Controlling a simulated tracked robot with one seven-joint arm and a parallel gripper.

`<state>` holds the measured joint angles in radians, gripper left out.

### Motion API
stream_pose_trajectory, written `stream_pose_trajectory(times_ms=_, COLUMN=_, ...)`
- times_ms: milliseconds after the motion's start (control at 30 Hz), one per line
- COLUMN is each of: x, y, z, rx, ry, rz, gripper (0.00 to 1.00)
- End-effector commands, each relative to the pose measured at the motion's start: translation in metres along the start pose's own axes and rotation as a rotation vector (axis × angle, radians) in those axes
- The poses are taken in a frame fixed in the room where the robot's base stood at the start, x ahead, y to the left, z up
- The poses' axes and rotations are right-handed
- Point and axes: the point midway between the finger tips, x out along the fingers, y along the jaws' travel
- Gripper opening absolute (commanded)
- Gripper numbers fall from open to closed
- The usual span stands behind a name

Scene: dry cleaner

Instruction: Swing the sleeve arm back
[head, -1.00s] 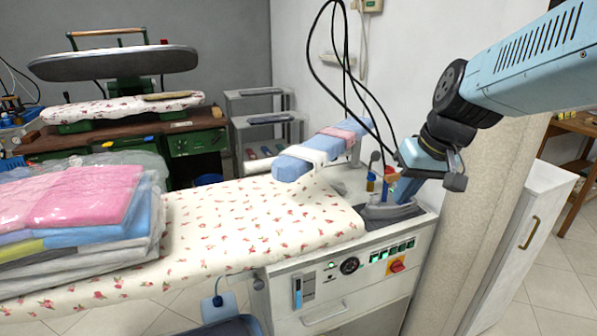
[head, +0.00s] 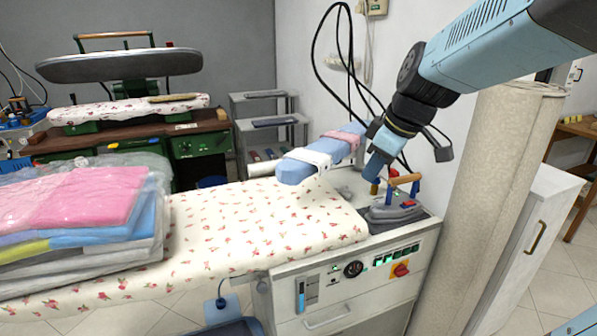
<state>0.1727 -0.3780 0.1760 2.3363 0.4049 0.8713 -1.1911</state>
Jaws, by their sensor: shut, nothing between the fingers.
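The sleeve arm (head: 303,165) is a narrow blue padded board with a white band and a pink band. It stands above the right end of the flowered ironing board (head: 265,222), its rounded end pointing to the lower left. My gripper (head: 373,172) is shut and empty. In the picture it lies just right of the sleeve arm's far part, above the steam iron. I cannot tell whether it touches the sleeve arm. The sleeve arm's far end and mount are partly hidden behind my gripper and the cables.
A steam iron (head: 397,212) with a wooden handle rests at the board's right end. Black cables (head: 318,60) hang close by my arm. Bagged folded clothes (head: 80,215) lie at the left. A beige column (head: 490,200) stands at the right. The board's middle is clear.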

Motion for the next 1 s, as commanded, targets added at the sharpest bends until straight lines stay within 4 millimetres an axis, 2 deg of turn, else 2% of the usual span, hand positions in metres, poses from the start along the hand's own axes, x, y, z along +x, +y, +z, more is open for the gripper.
stream_pose_trajectory(times_ms=400, x=0.059, y=0.046, z=-0.06, rx=-0.558, ry=0.18, rz=-0.11, gripper=0.0)
stream_pose_trajectory(times_ms=600, x=0.082, y=0.064, z=-0.08, rx=-0.763, ry=0.28, rz=-0.11, gripper=0.0)
stream_pose_trajectory(times_ms=800, x=0.091, y=0.073, z=-0.089, rx=-0.855, ry=0.328, rz=-0.098, gripper=0.0)
stream_pose_trajectory(times_ms=1000, x=0.104, y=0.07, z=-0.093, rx=-0.866, ry=0.333, rz=-0.098, gripper=0.0)
